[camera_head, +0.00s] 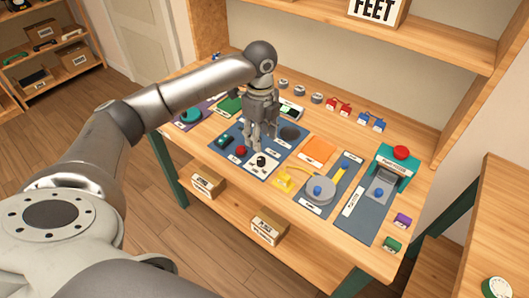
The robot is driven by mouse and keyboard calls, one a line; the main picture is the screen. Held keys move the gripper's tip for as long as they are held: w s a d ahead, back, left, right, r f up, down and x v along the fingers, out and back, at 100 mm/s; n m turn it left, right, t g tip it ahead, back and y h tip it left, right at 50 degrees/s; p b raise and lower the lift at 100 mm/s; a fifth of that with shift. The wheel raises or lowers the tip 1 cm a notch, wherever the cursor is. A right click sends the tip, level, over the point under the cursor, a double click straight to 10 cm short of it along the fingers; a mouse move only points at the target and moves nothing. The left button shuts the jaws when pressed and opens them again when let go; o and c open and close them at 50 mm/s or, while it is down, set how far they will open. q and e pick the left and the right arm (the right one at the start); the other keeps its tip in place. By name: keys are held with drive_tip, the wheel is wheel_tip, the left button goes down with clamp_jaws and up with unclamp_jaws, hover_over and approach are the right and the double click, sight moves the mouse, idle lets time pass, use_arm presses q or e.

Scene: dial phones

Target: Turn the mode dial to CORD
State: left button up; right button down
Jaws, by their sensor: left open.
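My left gripper (257,143) points down over the blue mat (222,142) in the middle of the workbench, with its fingers apart and nothing seen between them. A small black knob on a white plate (261,162), which looks like the mode dial, sits on the mat just in front of the gripper. The gripper appears apart from it, and the plate's lettering is too small to read. A red knob (241,151) and a dark green part (224,140) are to its left. The gripper hides part of the mat behind it. My right gripper is out of view.
A yellow part (284,180), a round grey dish (319,190) and a teal press with a red knob (396,163) stand to the right. Red clips (339,107) and blue clips (371,121) lie at the back. Boxes (268,225) sit on the lower shelf.

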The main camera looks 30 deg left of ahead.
sight(261, 159)
use_arm(q)
drive_tip(key=f, duration=0.5)
drive_tip(key=shift+s, duration=0.25)
wheel_tip(261, 159, down, 3)
drive_tip(key=shift+w+f+p, duration=0.15)
drive_tip(key=shift+p, duration=0.15)
drive_tip(key=shift+f, duration=0.3)
clamp_jaws()
drive_tip(key=shift+r+n+p, duration=0.2)
drive_tip(key=shift+n+p, duration=0.1)
drive_tip(key=shift+p, duration=0.35)
drive_tip(key=n+p, duration=0.6)
drive_tip(key=p, duration=0.2)
drive_tip(key=shift+d+r, duration=0.1)
drive_tip(key=shift+f+n+p, duration=0.15)
drive_tip(key=shift+n+p, duration=0.8)
drive_tip(key=shift+n, duration=0.1)
drive_tip(key=shift+f+n+p, duration=0.1)
drive_tip(key=shift+n+p, duration=0.8)
drive_tip(key=shift+n, duration=0.15)
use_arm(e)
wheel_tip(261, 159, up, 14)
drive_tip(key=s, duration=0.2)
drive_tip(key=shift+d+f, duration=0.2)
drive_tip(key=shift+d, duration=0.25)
